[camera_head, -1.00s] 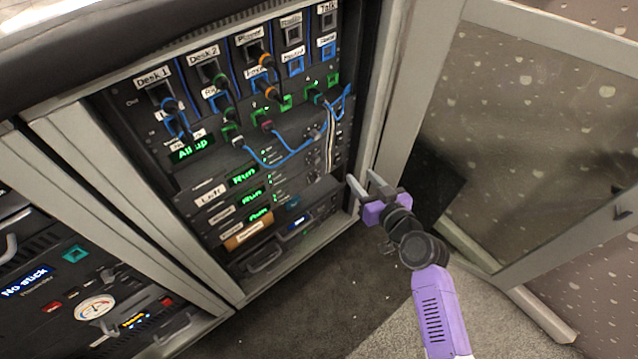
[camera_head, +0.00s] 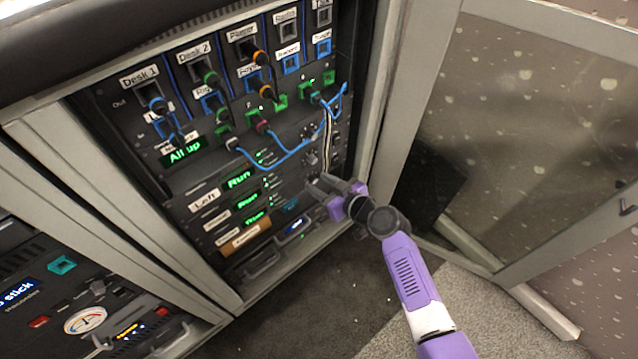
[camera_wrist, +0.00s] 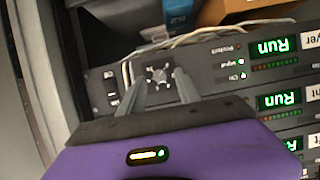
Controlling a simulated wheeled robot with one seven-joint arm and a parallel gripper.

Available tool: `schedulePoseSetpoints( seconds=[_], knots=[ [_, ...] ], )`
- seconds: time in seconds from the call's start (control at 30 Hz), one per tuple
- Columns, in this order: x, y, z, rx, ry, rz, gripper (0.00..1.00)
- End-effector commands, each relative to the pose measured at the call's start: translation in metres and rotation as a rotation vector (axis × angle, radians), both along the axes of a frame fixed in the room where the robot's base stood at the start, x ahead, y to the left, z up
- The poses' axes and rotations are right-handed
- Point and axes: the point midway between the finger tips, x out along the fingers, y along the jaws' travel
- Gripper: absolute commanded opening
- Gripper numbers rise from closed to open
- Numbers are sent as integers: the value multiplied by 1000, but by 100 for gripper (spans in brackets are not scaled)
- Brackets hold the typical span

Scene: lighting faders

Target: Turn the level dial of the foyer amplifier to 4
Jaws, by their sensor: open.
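The foyer amplifier (camera_head: 257,218) is the lowest of three black units with green "Run" displays in the rack. In the wrist view it appears upside down as the top unit (camera_wrist: 210,62), its label partly cut off. Its dark level dial (camera_wrist: 158,74) has pale scale marks around it; the setting is too small to read. In the head view my gripper hides this dial. My gripper (camera_head: 321,185) is open at the right part of the amplifier fronts. In the wrist view its fingertips (camera_wrist: 160,82) lie on either side of the dial; I cannot tell whether they touch it.
Blue cables (camera_head: 290,155) and pale cables (camera_head: 328,135) hang from the patch panel above; pale ones also run close beside the dial in the wrist view (camera_wrist: 190,38). A brown block (camera_head: 245,236) sits below the amplifiers. The open glass door (camera_head: 530,130) stands at right.

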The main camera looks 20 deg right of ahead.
Motion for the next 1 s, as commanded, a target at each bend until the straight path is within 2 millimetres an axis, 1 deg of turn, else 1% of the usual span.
schedulePoseSetpoints(
  seconds=[0.03, 0.13, 0.37, 0.47, 0.5, 0.57, 0.6, 0.87, 1.0],
  knots=[
    [4, 1, -2, -1, -1, 0, 40],
    [6, 2, -3, 0, 1, 0, 40],
    [7, 2, -3, 0, 0, -1, 40],
    [7, 2, -3, 0, 0, -1, 23],
    [7, 2, -3, 0, 0, -1, 15],
    [7, 2, -3, 0, 0, -1, 3],
    [7, 2, -3, 0, 0, -1, 0],
    [7, 2, -3, 8, 3, -1, 0],
    [7, 1, -4, 41, 12, -1, 0]
  ],
)
